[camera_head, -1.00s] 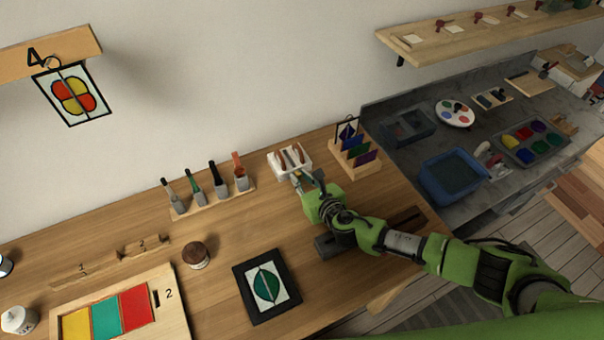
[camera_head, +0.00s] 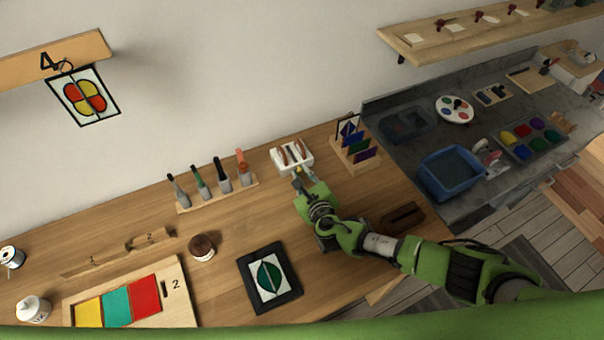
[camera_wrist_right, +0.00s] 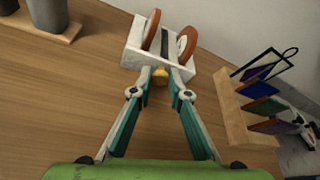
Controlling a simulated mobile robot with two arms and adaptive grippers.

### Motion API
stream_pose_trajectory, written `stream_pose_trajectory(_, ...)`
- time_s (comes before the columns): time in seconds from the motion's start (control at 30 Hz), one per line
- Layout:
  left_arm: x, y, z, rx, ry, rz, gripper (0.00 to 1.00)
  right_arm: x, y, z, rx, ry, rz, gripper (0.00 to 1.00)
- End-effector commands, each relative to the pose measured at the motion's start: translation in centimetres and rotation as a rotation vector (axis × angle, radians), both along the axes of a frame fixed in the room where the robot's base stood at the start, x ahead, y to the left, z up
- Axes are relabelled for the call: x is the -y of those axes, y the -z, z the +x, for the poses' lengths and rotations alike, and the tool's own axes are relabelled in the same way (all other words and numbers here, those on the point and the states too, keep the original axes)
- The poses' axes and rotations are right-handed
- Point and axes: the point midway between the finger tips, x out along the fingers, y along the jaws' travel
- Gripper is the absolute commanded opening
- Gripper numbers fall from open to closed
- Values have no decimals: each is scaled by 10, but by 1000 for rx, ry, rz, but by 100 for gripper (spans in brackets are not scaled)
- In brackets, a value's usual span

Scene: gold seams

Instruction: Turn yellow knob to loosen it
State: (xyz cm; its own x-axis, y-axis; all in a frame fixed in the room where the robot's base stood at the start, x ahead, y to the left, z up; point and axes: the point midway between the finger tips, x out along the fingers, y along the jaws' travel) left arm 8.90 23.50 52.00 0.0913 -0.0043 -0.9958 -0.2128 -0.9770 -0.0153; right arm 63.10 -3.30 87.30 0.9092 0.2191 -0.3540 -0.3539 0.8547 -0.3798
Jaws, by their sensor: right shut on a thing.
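The yellow knob (camera_wrist_right: 160,73) is on the near face of a small white block (camera_wrist_right: 134,57) that carries two reddish-brown discs, seen in the right wrist view. The block also shows in the head view (camera_head: 292,158), at the back of the wooden table. My right gripper (camera_wrist_right: 159,75) has its two fingertips on either side of the yellow knob and is shut on it. In the head view the gripper (camera_head: 300,177) is at the block's front side, and its fingers are small there. My left gripper is not in view.
A wooden rack with coloured glass panes (camera_head: 357,152) stands close to the right of the block. A holder with several upright tools (camera_head: 216,194) stands to the left. A black-framed panel (camera_head: 270,277) lies in front on the table (camera_head: 225,255).

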Motion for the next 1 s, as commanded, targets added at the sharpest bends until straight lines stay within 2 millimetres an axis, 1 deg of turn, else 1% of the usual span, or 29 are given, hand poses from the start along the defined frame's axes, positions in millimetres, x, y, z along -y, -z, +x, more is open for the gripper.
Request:
stream_pose_trajectory(0.17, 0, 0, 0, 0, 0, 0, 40, 0, 0, 0, -1, -1, 1, 0)
stream_pose_trajectory(0.2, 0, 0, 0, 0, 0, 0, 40, 0, 0, 0, -1, -1, 1, 24)
stream_pose_trajectory(0.23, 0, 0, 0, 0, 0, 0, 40, 0, 0, 0, -1, -1, 1, 32)
stream_pose_trajectory(0.27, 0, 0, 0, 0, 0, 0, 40, 0, 0, 0, -1, -1, 1, 33)
stream_pose_trajectory(0.5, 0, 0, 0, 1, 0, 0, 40, 0, 0, 0, -1, 0, 2, 33)
stream_pose_trajectory(0.6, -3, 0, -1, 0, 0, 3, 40, 0, 0, 0, -2, -1, 2, 33)
stream_pose_trajectory(0.8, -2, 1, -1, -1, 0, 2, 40, 0, 1, 0, -4, 0, 8, 33)
stream_pose_trajectory(0.93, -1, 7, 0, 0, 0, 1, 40, 2, 2, 0, -27, -1, 65, 33)
stream_pose_trajectory(1.0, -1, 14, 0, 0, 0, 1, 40, 3, 4, 1, -55, -1, 134, 33)
